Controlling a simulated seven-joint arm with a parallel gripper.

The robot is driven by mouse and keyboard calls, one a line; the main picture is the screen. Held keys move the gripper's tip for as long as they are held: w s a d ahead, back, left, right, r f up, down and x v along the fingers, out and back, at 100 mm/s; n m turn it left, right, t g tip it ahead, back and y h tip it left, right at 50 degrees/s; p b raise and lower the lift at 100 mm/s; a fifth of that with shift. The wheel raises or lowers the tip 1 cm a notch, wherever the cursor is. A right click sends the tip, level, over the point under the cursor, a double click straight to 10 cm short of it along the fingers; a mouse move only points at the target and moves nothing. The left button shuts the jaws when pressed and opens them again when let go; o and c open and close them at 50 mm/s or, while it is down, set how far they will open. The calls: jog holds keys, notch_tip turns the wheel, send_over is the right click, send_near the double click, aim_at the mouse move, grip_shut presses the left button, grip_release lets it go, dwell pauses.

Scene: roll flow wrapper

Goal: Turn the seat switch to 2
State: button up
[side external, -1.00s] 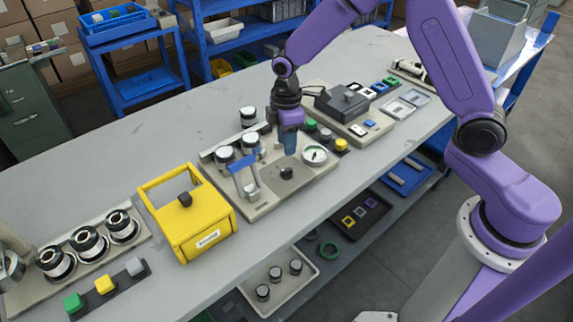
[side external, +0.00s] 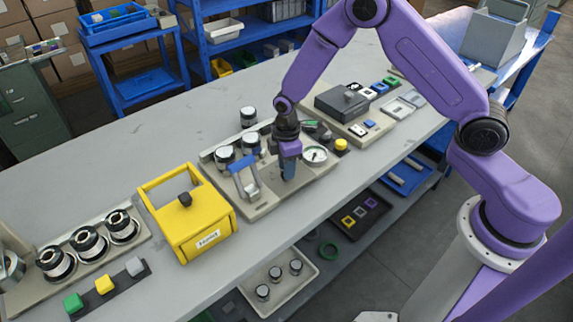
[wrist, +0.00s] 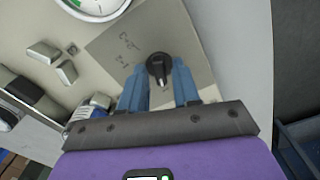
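The seat switch appears to be the black rotary knob (wrist: 157,66) on a square grey plate (wrist: 130,45) in the wrist view. Dark marks are printed on the plate beside it, too small to read surely. A pale line shows on the knob. My gripper (wrist: 159,88) has its two blue fingers apart, one on each side of the knob. I cannot tell whether they touch it. In the side view my gripper (side external: 289,172) points down over the beige panel (side external: 262,208) and hides the knob.
A round gauge (side external: 315,155) and yellow button (side external: 341,145) sit close to my gripper on the right. A blue-handled bracket (side external: 246,178) stands close on the left, with black-and-silver cylinders (side external: 225,156) behind it. A yellow box (side external: 205,235) stands further left.

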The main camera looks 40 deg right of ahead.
grip_shut()
jog(key=shift+m, duration=3.4)
jog(key=shift+o, duration=1.5)
grip_release()
notch_tip(320, 180, up, 18)
jog(key=shift+f, duration=0.25)
